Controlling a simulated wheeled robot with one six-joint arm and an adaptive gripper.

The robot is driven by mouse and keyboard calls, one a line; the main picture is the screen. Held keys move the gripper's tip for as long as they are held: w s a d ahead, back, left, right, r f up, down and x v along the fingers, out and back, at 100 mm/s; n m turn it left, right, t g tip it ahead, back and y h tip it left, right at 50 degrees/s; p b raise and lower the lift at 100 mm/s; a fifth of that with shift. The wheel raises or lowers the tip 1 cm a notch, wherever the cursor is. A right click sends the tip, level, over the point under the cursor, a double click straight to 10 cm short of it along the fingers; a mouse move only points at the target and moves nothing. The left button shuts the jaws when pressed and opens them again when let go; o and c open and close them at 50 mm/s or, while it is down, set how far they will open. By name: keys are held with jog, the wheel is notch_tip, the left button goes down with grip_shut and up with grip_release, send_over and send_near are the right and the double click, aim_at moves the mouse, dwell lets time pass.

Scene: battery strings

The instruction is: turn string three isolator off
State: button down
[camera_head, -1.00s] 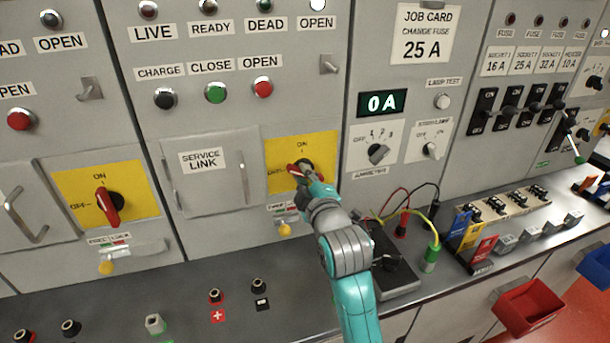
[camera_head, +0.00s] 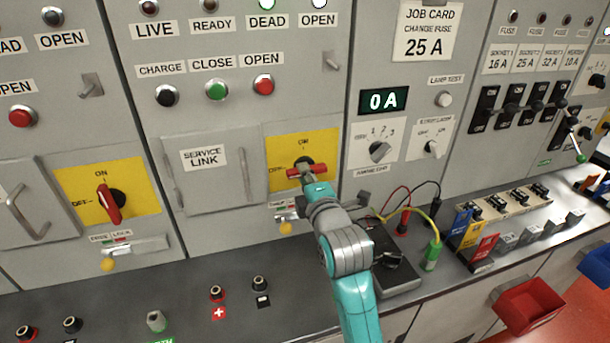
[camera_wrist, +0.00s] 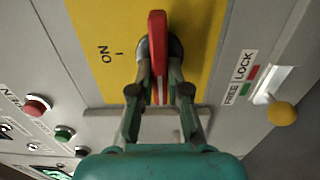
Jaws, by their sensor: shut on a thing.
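The isolator on the yellow plate (camera_head: 329,151) of the middle cabinet has a red handle (camera_head: 294,170). The handle lies about level, in line with the OFF mark at its left. No string number is readable. My gripper (camera_head: 308,174) is at this handle from the front. In the wrist view my gripper (camera_wrist: 160,92) is shut on the red handle (camera_wrist: 158,40), one finger on each side. The ON mark shows at the left of that view. Part of the handle's hub is hidden by the handle and fingers.
A second isolator (camera_head: 108,204) stands upright on the left cabinet. Below the gripped isolator is a lock with a yellow knob (camera_head: 286,228). A black test box (camera_head: 400,272) with leads sits on the bench right of my arm.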

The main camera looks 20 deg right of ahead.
jog(key=shift+f, duration=0.1)
jog(key=c, duration=1.1)
grip_release()
jog(key=shift+c, duration=0.2)
jog(key=s, duration=1.2)
